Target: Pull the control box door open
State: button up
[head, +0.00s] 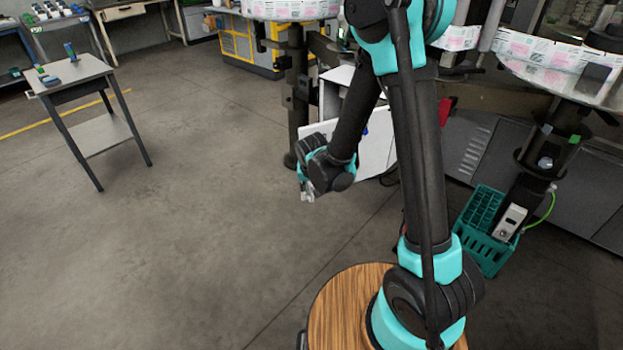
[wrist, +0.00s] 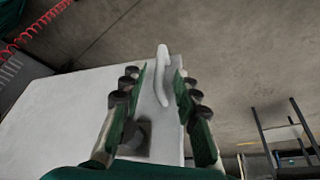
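The control box door (head: 375,150) is a white panel, partly hidden behind my arm in the head view. In the wrist view the white door (wrist: 60,120) fills the left and middle, with floor beyond its right edge. A pale, upright handle (wrist: 162,75) stands near that edge. My gripper (wrist: 160,88) is open, its two green-padded fingers on either side of the handle, with visible gaps; contact is not seen. In the head view my gripper (head: 307,194) is just in front of the door's lower left. How far the door stands open is unclear.
A green crate (head: 478,228) sits on the floor at right, near grey machine panels. A small grey table (head: 75,72) stands at left, and a yellow machine (head: 240,45) behind. The floor left of the door is clear.

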jog(key=v, duration=0.9)
jog(key=shift+r, duration=0.2)
jog(key=shift+s, duration=0.1)
